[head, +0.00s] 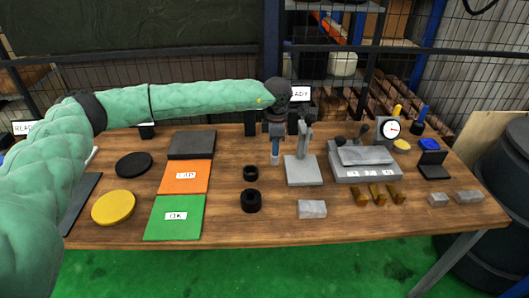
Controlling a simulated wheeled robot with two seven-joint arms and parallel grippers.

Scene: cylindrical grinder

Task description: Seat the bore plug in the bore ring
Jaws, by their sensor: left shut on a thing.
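My left gripper (275,137) points down over the back middle of the table and is shut on the bore plug (275,155). The plug is a slim blue-grey cylinder, upright, its top hidden by the fingers. Two dark rings lie nearer the front: a smaller one (251,173) and a larger, thicker one (251,201) in front of it. I cannot tell which is the bore ring. The plug is behind and right of both, apart from them. My right gripper is not in view.
A grey stand (302,168) with an upright post is close right of the plug. Further right are a grey block set (364,162), a dial gauge (389,130) and brass pieces (376,194). Orange (180,185) and green (172,228) mats lie left. A metal block (312,209) lies in front.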

